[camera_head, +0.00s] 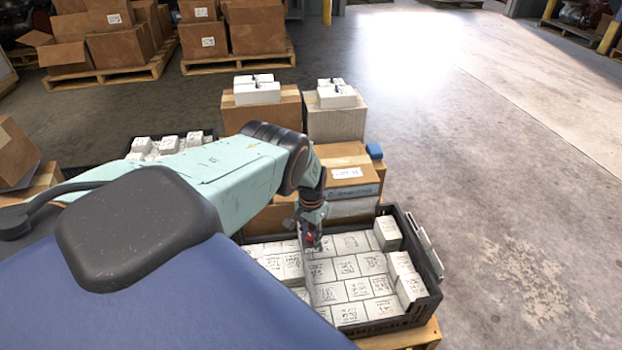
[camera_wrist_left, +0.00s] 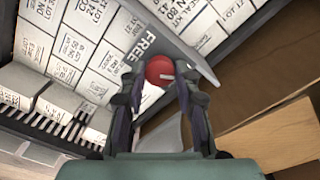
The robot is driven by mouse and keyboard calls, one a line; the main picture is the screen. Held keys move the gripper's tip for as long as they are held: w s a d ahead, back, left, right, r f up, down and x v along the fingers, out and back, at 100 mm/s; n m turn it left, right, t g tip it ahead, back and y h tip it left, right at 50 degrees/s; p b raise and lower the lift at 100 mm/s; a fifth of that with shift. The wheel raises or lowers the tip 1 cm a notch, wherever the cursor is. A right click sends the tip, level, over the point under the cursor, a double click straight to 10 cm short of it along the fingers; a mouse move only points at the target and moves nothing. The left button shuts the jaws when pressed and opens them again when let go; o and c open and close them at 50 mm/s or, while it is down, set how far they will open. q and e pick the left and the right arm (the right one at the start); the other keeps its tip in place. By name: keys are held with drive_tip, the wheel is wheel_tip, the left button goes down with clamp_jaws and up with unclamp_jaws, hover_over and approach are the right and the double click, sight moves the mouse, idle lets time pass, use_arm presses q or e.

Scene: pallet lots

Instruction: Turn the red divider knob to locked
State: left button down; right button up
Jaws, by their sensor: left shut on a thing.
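The red divider knob (camera_wrist_left: 159,69) is round with a short pale mark pointing right in the left wrist view. It sits on a grey divider strip (camera_wrist_left: 196,62) that bears the word FREE beside the knob. My left gripper (camera_wrist_left: 160,84) has a finger on each side of the knob and is shut on it. In the head view my left gripper (camera_head: 311,228) reaches down over the black crate (camera_head: 433,270), and a little red of the knob (camera_head: 309,239) shows at its fingertips. "Locked" lettering is not visible. My right gripper is out of view.
White labelled boxes (camera_head: 350,267) fill the crate on both sides of the divider. Cardboard boxes (camera_head: 347,162) stand close behind the gripper, some with white boxes on top. Open floor (camera_head: 500,220) lies to the right.

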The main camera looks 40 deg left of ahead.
sight(311, 236)
use_arm(q)
drive_tip(key=shift+m, duration=0.9)
drive_tip(key=c, duration=1)
unclamp_jaws()
drive_tip(key=shift+r, duration=6)
